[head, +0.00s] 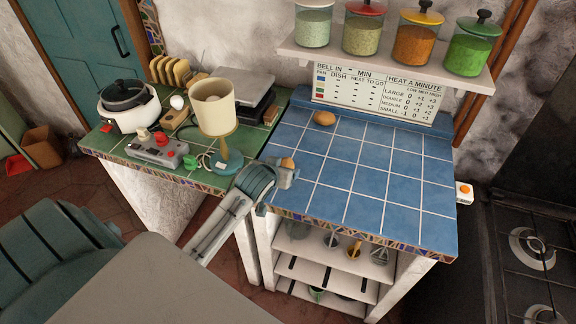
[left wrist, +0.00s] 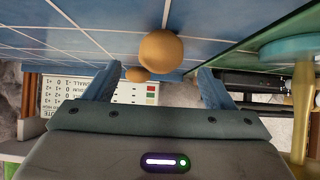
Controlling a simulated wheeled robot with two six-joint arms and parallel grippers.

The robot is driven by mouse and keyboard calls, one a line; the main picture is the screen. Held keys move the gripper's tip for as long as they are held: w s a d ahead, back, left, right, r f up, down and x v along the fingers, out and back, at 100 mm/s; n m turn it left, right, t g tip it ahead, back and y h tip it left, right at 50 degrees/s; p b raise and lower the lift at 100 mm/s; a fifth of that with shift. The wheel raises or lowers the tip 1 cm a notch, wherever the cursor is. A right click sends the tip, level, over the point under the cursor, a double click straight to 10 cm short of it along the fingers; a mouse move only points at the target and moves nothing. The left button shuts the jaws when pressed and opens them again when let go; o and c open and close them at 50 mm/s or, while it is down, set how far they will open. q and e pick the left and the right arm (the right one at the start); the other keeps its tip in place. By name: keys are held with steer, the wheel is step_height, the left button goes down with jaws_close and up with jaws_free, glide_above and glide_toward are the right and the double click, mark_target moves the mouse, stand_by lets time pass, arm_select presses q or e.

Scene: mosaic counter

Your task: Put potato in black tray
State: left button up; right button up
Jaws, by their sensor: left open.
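A brown, potato-like round thing (head: 325,118) lies on the blue tiled counter near its back edge. A second, orange-brown round thing (head: 288,162) is on the counter close to my left gripper (head: 284,180). In the left wrist view the nearer round thing (left wrist: 160,50) appears large between and just beyond the open fingers (left wrist: 157,76), with the farther one (left wrist: 137,75) behind it. I cannot tell for certain which is the potato. My left gripper is open and holds nothing. A black tray-like item (head: 258,107) is on the green counter, partly hidden by a lamp. My right gripper is not in view.
The lamp (head: 213,110) stands on the green counter, left of my gripper. A white cooker (head: 128,105), a grey control box (head: 158,150) and a toast rack (head: 169,70) stand farther left. A shelf with jars (head: 365,32) is above. The blue counter's right side (head: 400,180) is clear.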

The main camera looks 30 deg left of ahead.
arm_select(q)
steer(key=shift+w+f, duration=0.15)
steer(key=shift+w, duration=0.1)
steer(key=shift+w+a+f+p, duration=0.2)
steer(key=shift+w+f+p, duration=0.1)
steer(key=shift+w+p, duration=0.2)
steer(key=p+x, duration=0.1)
steer(key=x, duration=0.2)
steer(key=shift+f, duration=0.15)
steer(key=shift+w+f, duration=0.3)
steer(key=c, duration=1.2)
steer(key=shift+r, duration=0.1)
